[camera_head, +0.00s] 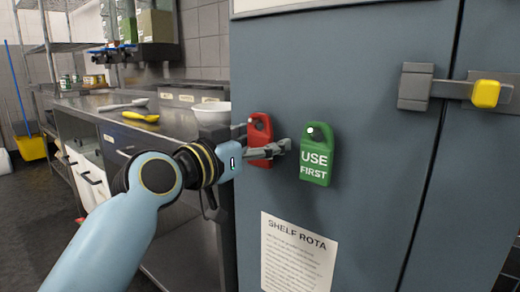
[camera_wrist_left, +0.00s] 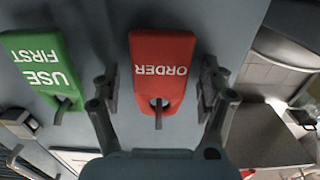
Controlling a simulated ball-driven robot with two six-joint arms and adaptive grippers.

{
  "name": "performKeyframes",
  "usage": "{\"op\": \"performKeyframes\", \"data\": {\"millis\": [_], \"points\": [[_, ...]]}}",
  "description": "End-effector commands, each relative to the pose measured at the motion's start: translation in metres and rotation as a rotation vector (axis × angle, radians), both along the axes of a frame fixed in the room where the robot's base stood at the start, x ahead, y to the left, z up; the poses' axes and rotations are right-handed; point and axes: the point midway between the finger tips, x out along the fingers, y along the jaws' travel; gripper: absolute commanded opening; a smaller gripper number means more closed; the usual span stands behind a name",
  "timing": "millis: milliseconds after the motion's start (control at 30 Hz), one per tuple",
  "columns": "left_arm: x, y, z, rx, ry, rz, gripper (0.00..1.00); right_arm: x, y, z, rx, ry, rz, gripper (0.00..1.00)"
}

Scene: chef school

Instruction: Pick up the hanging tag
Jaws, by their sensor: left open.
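A red tag (camera_head: 260,126) hangs on a peg on the grey-blue cabinet door. In the left wrist view the red tag (camera_wrist_left: 163,68) reads ORDER, upside down. A green tag (camera_head: 317,160) reading USE FIRST hangs to its right; it also shows in the left wrist view (camera_wrist_left: 42,60). My left gripper (camera_head: 266,146) is open at the red tag and partly hides it in the head view. In the left wrist view its fingers (camera_wrist_left: 160,82) stand on either side of the red tag, with a gap on each side. My right gripper is not in view.
A paper headed SHELF ROTA (camera_head: 297,255) is on the door below the tags. A latch with a yellow knob (camera_head: 485,93) is at the right. A steel counter (camera_head: 95,103) at the left holds a white bowl (camera_head: 211,113) and a yellow spoon (camera_head: 141,116).

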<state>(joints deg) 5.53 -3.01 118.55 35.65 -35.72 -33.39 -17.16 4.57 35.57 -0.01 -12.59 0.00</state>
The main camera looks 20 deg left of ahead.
Motion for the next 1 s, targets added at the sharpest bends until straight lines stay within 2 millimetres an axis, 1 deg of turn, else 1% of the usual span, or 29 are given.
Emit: {"op": "performKeyframes", "data": {"millis": [133, 500, 533, 833, 1000], "points": [[0.0, 0.0, 0.0, 0.0, 0.0, 0.0, 0.77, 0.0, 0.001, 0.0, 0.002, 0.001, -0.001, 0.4], [-0.001, 0.0, 0.0, 0.0, 0.001, 0.0, 0.29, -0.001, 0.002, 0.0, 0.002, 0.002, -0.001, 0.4], [-0.001, 0.0, 0.0, 0.0, 0.001, 0.0, 0.26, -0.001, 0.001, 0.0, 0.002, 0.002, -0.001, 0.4], [-0.001, 0.0, 0.003, 0.001, 0.0, 0.0, 0.26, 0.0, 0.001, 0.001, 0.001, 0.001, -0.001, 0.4], [-0.001, 0.001, 0.02, 0.001, -0.004, 0.001, 0.26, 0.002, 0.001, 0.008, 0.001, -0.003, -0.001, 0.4]]}}
